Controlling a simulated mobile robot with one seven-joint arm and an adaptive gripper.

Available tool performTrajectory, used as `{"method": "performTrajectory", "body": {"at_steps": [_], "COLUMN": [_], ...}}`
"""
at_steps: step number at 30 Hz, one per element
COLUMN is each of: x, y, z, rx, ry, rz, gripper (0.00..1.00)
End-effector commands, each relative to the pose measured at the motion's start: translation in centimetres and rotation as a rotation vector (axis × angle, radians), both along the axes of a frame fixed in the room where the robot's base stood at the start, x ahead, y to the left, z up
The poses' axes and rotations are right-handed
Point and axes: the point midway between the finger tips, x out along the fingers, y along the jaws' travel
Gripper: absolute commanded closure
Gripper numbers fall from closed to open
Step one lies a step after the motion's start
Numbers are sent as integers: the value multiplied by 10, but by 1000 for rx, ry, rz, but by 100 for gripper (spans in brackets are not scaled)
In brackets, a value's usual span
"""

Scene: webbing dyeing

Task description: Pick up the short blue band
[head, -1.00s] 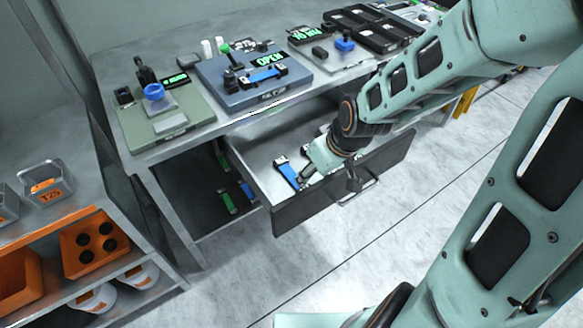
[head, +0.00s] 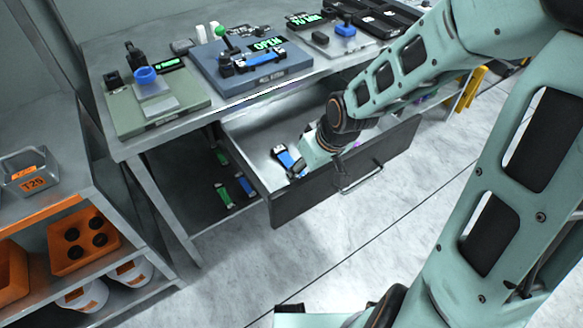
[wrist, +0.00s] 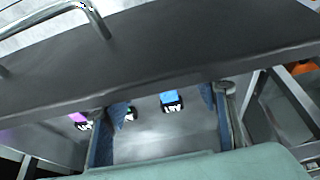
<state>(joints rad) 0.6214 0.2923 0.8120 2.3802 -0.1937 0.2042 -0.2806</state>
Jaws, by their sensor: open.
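A blue band (head: 283,155) with dark ends lies in the open drawer (head: 262,192), near its left side. In the wrist view a blue band with a black, white-marked end (wrist: 172,98) shows between my fingers, with a gap on both sides. My gripper (wrist: 157,105) is open and empty, reaching down into the drawer. In the head view my gripper (head: 300,165) is right beside the blue band and partly covers it. A mostly hidden band with a dark end (wrist: 130,113) is by the left finger, and a purple one (wrist: 78,119) is farther left.
The drawer's dark front panel (head: 345,176) stands close to my wrist. The worktop (head: 135,148) above holds a blue-grey device (head: 240,75) with another blue band. Green (head: 222,192) and blue bands lie below, left of the drawer. The floor in front is clear.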

Motion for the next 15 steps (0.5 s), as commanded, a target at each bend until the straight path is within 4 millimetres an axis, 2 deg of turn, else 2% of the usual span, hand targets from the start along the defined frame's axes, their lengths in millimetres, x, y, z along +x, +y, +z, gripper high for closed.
{"method": "performTrajectory", "body": {"at_steps": [1, 6, 15], "x": [2, 11, 16], "y": [2, 5, 8], "z": [-12, -30, -39], "rx": [1, 1, -1], "ry": [1, 1, -1], "rz": [2, 2, 0], "gripper": [46, 46, 46]}}
